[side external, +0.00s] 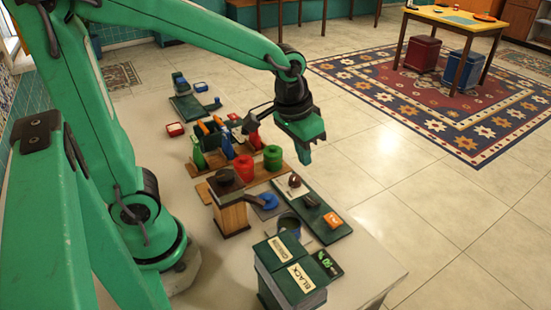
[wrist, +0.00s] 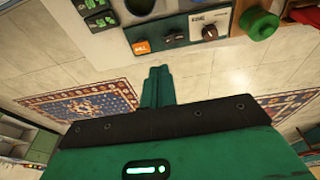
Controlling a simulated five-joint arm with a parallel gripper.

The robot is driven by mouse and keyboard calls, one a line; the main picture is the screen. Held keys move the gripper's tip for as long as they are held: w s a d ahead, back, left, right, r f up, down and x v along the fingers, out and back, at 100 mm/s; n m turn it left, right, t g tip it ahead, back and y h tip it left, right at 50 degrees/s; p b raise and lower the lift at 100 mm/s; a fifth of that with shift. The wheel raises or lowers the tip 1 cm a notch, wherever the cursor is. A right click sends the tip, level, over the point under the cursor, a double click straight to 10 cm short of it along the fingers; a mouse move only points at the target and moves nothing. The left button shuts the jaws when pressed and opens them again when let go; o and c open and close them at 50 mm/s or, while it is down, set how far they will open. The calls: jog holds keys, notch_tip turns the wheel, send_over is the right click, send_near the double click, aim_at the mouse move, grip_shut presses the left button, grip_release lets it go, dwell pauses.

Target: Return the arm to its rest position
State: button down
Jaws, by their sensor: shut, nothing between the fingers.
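My gripper (side external: 305,157) is shut and empty. In the side external view it hangs from my green arm, pointing down, above the far edge of the work table. It is apart from the objects, just right of the red and green round pieces. In the wrist view my gripper's fingers (wrist: 158,72) are together with nothing between them. Beyond them lie the table's edge and the floor.

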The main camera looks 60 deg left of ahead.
jog(key=s+a+r+t, duration=0.1)
jog(key=s+a+r, duration=0.1)
jog(key=s, duration=0.3)
jog(key=s+a+r+t, duration=0.2)
jog(key=s+a+r, duration=0.1)
jog(key=s, duration=0.2)
jog(key=shift+s+r, duration=0.3)
jog(key=c, duration=1.6)
grip_release()
jog(key=o, duration=0.3)
jog(key=shift+w+d+r, duration=0.15)
jog(key=shift+r, duration=0.05)
jog(key=o, duration=1.3)
jog(key=d+r+m, duration=0.1)
jog(key=w+d+m+g, duration=0.1)
jog(key=m, duration=0.1)
jog(key=w+d+r+m, duration=0.1)
jog(key=d+m, duration=0.1)
jog(key=shift+r+g, duration=0.3)
jog(key=shift+r, duration=0.05)
jog(key=w+d+r+m+g, duration=0.1)
jog(key=d+r+m+g, duration=0.1)
jog(key=d+m, duration=0.4)
jog(key=w+d+r+m+g, duration=0.1)
jog(key=d+r+m+g, duration=0.1)
jog(key=d+m, duration=0.5)
jog(key=shift+w+r, duration=0.25)
jog(key=shift+r, duration=0.05)
